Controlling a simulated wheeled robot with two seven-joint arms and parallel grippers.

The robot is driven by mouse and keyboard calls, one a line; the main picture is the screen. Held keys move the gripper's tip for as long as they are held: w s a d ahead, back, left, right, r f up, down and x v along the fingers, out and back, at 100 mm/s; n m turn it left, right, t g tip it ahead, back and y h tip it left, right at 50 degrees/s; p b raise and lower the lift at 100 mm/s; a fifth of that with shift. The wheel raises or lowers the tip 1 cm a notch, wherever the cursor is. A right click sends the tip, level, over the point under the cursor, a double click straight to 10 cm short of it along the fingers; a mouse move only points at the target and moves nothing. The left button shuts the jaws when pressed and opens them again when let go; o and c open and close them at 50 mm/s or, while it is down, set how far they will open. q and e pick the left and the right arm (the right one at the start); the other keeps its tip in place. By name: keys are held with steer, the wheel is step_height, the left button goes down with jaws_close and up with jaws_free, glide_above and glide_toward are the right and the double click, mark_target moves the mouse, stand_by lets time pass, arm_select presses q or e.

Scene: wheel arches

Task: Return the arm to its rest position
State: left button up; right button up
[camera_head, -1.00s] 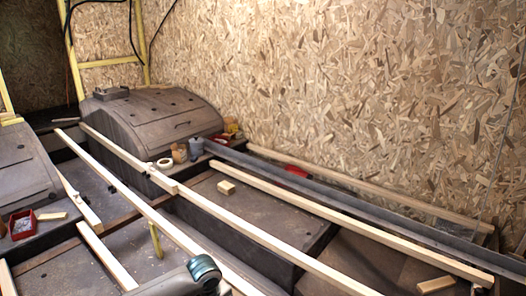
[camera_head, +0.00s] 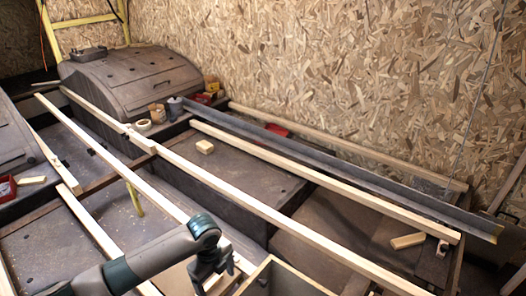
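My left arm comes in from the bottom left, grey and teal, and bends at its wrist near the bottom middle. My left gripper (camera_head: 213,278) is dark and hangs down from the wrist over the wooden beams. Its fingers are small and dark, and I cannot tell whether they are open or shut. I see no object clearly held in it. My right arm and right gripper are not in view.
An open wooden box (camera_head: 285,277) stands close right of my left gripper. Long pale beams (camera_head: 240,203) run across the dark floor. A brown wheel arch (camera_head: 135,82) stands behind. Small wood blocks (camera_head: 205,147) lie on dark panels. A chipboard wall (camera_head: 350,75) closes the back.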

arm_select(q)
steer(key=s+d+f+n+t+h, duration=0.1)
steer(key=s+d+n+h, duration=0.1)
steer(key=s+d+n, duration=0.35)
steer(key=s+d+f+n+h, duration=0.1)
steer(key=s+d+n, duration=0.15)
steer(key=s, duration=0.55)
steer(key=s+a+r+n+t+y, duration=0.2)
steer(key=s+a+n+y, duration=0.1)
steer(key=s+a+n, duration=1.35)
step_height(320, 180, down, 32)
steer(key=w+d+m+t+p, duration=0.1)
steer(key=d+t+p, duration=0.1)
steer(key=d, duration=0.1)
steer(key=shift+w+r+h, duration=0.15)
steer(key=shift+w+h, duration=0.1)
steer(key=shift+h, duration=0.15)
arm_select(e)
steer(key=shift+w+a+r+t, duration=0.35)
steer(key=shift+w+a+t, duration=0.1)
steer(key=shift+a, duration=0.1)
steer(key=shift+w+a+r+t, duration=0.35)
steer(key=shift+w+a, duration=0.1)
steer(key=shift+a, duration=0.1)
